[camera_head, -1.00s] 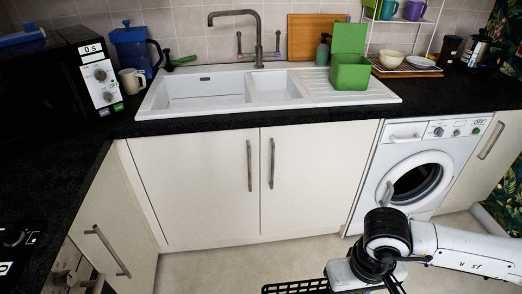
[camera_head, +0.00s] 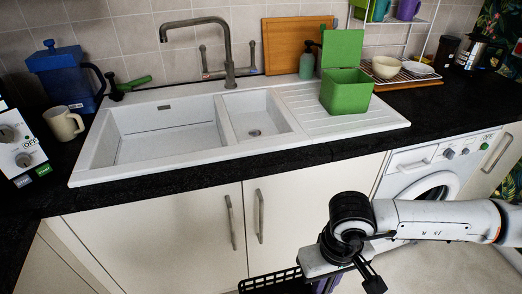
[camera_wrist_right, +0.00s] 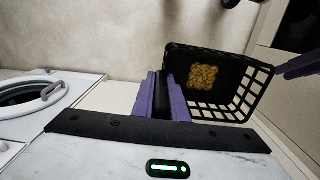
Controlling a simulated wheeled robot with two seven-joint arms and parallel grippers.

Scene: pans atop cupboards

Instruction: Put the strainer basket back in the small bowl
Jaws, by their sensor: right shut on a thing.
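The black strainer basket (camera_head: 268,283) shows at the bottom edge of the head view, in front of the cupboard doors and below the worktop; much of it is cut off. In the right wrist view, the basket (camera_wrist_right: 236,104) has slatted walls and a yellow-brown clump (camera_wrist_right: 202,77) inside. My right gripper (camera_wrist_right: 165,92) has its purple fingers shut on the basket's near side; it also shows in the head view (camera_head: 326,284). The small bowl (camera_head: 258,122) of the white sink is empty, with a drain in its floor.
The large sink bowl (camera_head: 170,132) is left of the small one, under the tap (camera_head: 228,55). A green open-lidded box (camera_head: 346,92) stands on the drainboard (camera_head: 300,98). The black worktop edge (camera_head: 200,184) lies between the basket and sink. A mug (camera_head: 64,124) stands at left.

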